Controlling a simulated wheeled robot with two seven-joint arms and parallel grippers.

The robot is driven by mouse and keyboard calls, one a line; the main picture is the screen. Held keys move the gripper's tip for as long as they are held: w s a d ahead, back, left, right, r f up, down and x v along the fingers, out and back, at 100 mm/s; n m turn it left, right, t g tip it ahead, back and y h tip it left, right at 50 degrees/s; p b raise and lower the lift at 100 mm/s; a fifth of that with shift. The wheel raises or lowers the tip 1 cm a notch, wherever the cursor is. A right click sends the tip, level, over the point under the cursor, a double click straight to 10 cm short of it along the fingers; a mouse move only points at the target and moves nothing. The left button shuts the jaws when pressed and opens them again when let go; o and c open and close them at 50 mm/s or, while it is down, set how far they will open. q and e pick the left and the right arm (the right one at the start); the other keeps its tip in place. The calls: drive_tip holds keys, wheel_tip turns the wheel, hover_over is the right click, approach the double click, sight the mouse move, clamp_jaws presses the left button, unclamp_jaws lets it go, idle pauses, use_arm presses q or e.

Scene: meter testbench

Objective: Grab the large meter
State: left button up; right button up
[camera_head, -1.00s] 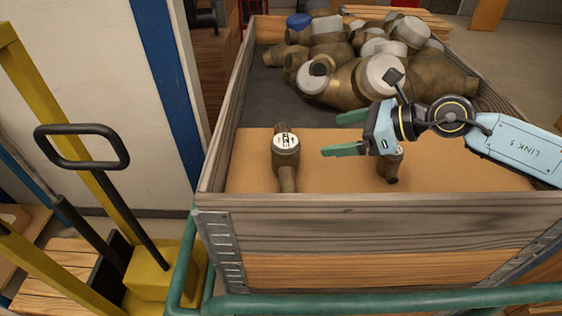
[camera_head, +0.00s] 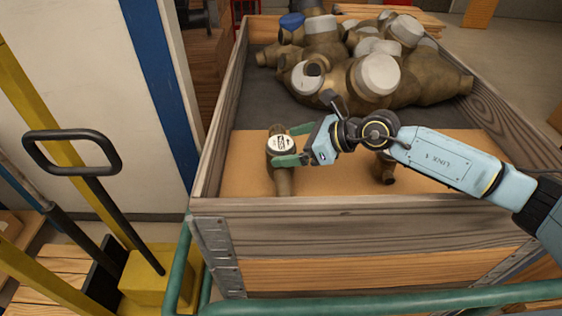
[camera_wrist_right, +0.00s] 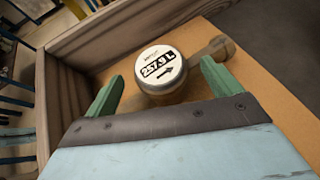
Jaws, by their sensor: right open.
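A brass meter (camera_head: 280,178) with a round white dial lies on a cardboard sheet in the near left of the wooden crate. In the right wrist view its dial (camera_wrist_right: 161,66) shows black digits and an arrow. My right gripper (camera_head: 286,146) is open at this meter, its green fingers on either side of the dial. In the wrist view the fingers (camera_wrist_right: 158,78) stand apart with the dial between and just beyond them; I cannot tell whether they touch it. My left gripper is not in view.
The wooden crate (camera_head: 340,228) has raised walls around the meters. A pile of brass meters with grey caps (camera_head: 375,75) fills its far part. A yellow pallet jack (camera_head: 150,277) stands left outside the crate.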

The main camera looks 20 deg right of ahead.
drive_tip(key=x, duration=0.3)
drive_tip(key=shift+w+a, duration=0.1)
drive_tip(key=shift+c, duration=0.2)
drive_tip(key=c, duration=1.9)
drive_tip(key=shift+w+r, duration=0.1)
drive_tip(key=shift+r, duration=0.1)
clamp_jaws()
